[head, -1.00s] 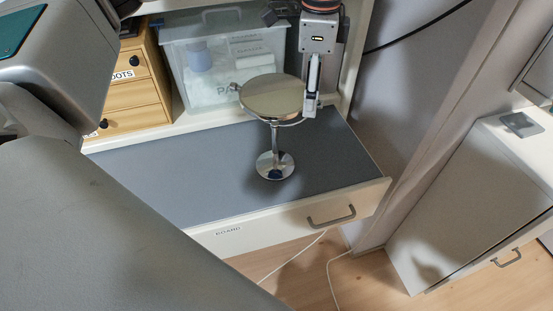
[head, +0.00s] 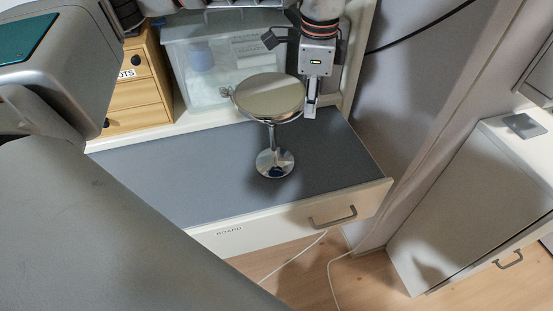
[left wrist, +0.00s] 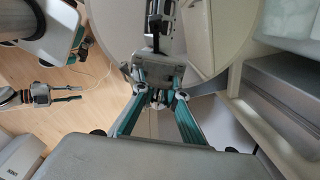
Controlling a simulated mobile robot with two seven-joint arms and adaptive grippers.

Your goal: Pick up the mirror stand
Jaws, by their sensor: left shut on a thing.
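The mirror stand (head: 275,163) has a round mirror disc (head: 268,97) on a thin stem with a round chrome base. It is upright over the grey board top. I cannot tell whether its base touches the top. My left gripper (head: 310,108) comes down from above and is shut on the right rim of the disc. In the left wrist view the teal fingers (left wrist: 160,98) close at the mirror stand (left wrist: 228,30), which fills much of the picture. My right gripper (left wrist: 68,93) shows small at the left of that view, fingers apart and empty.
A clear lidded bin (head: 215,85) and a wooden drawer box (head: 138,85) stand behind the board top (head: 210,170). A white cabinet (head: 460,200) is at the right. Cables lie on the wooden floor (head: 310,275). The board top left of the stand is clear.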

